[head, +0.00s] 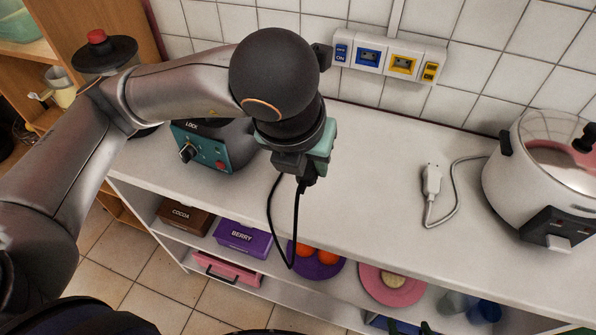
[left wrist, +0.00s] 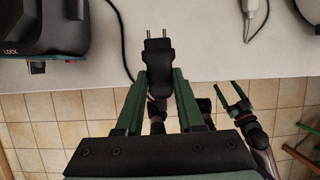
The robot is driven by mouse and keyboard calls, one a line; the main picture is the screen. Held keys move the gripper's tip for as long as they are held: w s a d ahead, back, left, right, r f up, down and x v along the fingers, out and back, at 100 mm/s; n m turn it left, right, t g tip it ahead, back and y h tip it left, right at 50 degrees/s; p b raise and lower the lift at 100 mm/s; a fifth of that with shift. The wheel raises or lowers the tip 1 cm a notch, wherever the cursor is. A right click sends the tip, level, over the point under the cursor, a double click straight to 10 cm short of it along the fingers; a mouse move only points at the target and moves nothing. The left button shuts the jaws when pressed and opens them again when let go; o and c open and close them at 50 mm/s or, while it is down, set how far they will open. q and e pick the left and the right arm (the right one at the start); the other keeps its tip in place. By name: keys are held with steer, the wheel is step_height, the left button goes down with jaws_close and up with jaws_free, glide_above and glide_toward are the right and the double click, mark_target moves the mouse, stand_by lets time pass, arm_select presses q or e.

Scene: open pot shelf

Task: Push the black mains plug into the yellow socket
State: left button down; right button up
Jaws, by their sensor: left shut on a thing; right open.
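The yellow socket (head: 403,64) is in the white wall strip, right of a blue socket (head: 368,57). My left gripper (head: 308,172) is shut on the black mains plug, above the counter's front part and well short of the wall. In the left wrist view the black plug (left wrist: 158,70) sits between the fingertips, its two bare pins pointing away from the gripper. Its black cord (head: 270,215) hangs in a loop past the counter's front edge. My right gripper (left wrist: 236,96) shows in the left wrist view, open and apart from the plug.
A white plug (head: 432,181) lies on the counter, its cord running to the rice cooker (head: 540,180). A teal and black appliance (head: 208,150) stands left, behind my left arm. The counter (head: 385,150) is clear between them. A lower shelf holds boxes and plates.

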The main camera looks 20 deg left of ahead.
arm_select(q)
steer(key=w+d+p, duration=0.1)
steer(key=w+d, duration=0.4)
steer(key=w, duration=0.7)
steer(key=w+d+p, duration=0.1)
steer(key=w+d, duration=0.4)
steer(key=w, duration=0.8)
steer(key=shift+w, duration=0.3)
stand_by(0.8)
steer(key=shift+r+p, duration=0.1)
steer(key=shift+p, duration=0.3)
